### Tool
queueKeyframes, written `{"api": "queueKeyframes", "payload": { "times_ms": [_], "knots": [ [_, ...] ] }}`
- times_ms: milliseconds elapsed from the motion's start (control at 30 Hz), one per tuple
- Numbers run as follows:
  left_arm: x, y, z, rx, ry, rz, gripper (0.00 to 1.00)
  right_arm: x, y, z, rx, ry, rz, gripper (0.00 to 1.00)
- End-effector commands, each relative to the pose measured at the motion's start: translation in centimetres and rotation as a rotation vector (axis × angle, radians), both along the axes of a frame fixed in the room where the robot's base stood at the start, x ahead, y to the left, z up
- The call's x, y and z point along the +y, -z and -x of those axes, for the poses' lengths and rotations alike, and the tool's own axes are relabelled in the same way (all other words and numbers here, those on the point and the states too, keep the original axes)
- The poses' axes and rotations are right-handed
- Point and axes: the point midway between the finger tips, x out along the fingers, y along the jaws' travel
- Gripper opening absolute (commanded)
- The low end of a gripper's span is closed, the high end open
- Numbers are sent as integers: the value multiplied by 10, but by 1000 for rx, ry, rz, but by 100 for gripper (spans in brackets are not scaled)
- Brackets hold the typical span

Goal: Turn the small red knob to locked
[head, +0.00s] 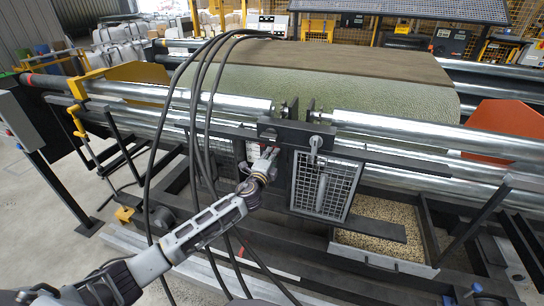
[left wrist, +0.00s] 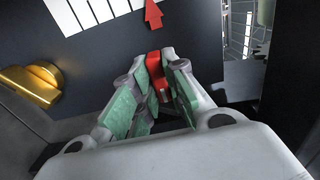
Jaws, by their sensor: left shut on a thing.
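The small red knob (left wrist: 155,66) shows in the left wrist view, upright between the green-padded fingers of my left gripper (left wrist: 160,88). The fingers are shut on it. A red arrow mark (left wrist: 153,16) sits on the dark panel just above the knob, beside a white striped patch. In the head view my left gripper (head: 264,164) reaches the dark frame at the middle of the machine, left of a mesh door. The knob is too small to make out clearly there. My right gripper is not in view.
A brass-coloured fitting (left wrist: 30,86) stands left of the fingers in the wrist view. Black cables (head: 203,100) hang in front of the steel rollers. A mesh door (head: 322,187) and a tray of pellets (head: 385,240) lie right of my gripper. A turf roll (head: 330,75) is behind.

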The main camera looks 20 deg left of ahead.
Motion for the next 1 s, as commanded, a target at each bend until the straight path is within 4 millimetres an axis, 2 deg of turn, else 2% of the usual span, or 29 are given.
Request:
{"api": "queueKeyframes", "payload": {
  "times_ms": [267, 467, 633, 1000],
  "knots": [
    [0, 3, 1, 4, 0, 72, 0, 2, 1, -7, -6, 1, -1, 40],
    [-1, 3, 1, 8, 0, 190, 0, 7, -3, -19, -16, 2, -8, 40],
    [-1, 4, 1, 14, -1, 331, 0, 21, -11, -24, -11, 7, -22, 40],
    [-1, 2, 1, 26, -2, 680, 0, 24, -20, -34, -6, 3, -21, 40]
  ]
}}
